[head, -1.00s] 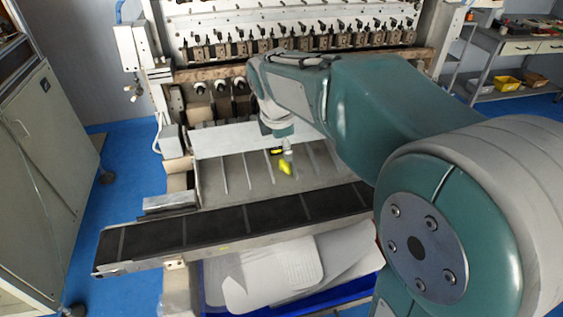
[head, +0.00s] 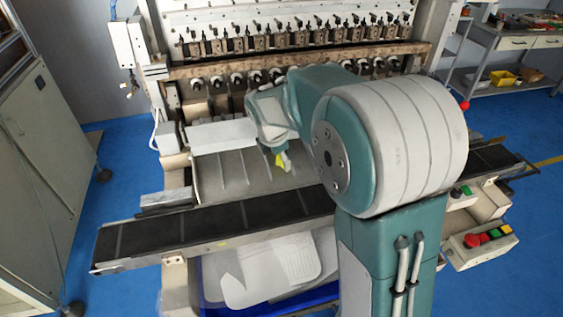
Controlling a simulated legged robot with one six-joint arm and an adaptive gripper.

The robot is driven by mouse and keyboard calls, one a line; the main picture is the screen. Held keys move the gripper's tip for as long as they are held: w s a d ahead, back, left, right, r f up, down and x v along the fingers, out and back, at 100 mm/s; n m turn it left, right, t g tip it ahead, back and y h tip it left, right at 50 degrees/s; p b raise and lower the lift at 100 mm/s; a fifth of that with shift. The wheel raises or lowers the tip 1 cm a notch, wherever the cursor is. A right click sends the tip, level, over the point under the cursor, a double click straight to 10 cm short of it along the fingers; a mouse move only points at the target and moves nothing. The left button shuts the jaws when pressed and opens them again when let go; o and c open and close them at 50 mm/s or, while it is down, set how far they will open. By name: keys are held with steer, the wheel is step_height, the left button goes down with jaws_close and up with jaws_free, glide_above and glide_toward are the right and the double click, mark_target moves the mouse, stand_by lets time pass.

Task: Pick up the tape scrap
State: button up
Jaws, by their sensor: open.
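My gripper (head: 283,162) shows small, with yellow fingers, over the grey slotted plate (head: 222,176) in front of the winding machine. It is open. My arm hides part of the plate and of what lies to its right. I cannot make out the tape scrap for certain. A tiny yellow patch (head: 222,244) shows on the front rail of the dark belt, well to the front left of my gripper; I cannot tell whether it is the scrap. Nothing shows held between the fingers, though they are too small to see clearly.
The long dark belt (head: 165,231) crosses in front of the plate. Below it a blue bin (head: 325,292) holds white sheets (head: 262,275). A control box with coloured buttons (head: 480,240) stands right. A grey cabinet (head: 50,175) stands left.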

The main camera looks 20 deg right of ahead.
steer(key=shift+x, duration=1)
steer(key=shift+c, duration=0.3)
steer(key=c, duration=0.5)
steer(key=shift+o, duration=0.2)
